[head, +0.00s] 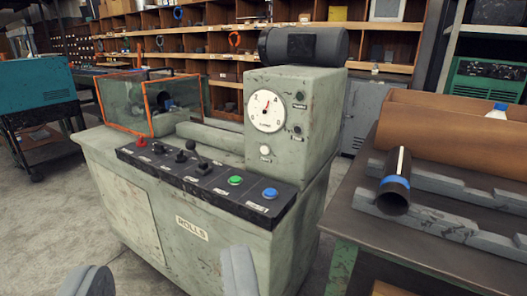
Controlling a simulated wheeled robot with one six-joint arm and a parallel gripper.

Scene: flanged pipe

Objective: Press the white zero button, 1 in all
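The black control strip (220,196) bears a red control (142,141), black levers, a green button (235,180) and a blue button (270,194). An orange-framed clear guard (150,100) stands at left. A table with a black pipe (394,190) on grey supports is at right.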

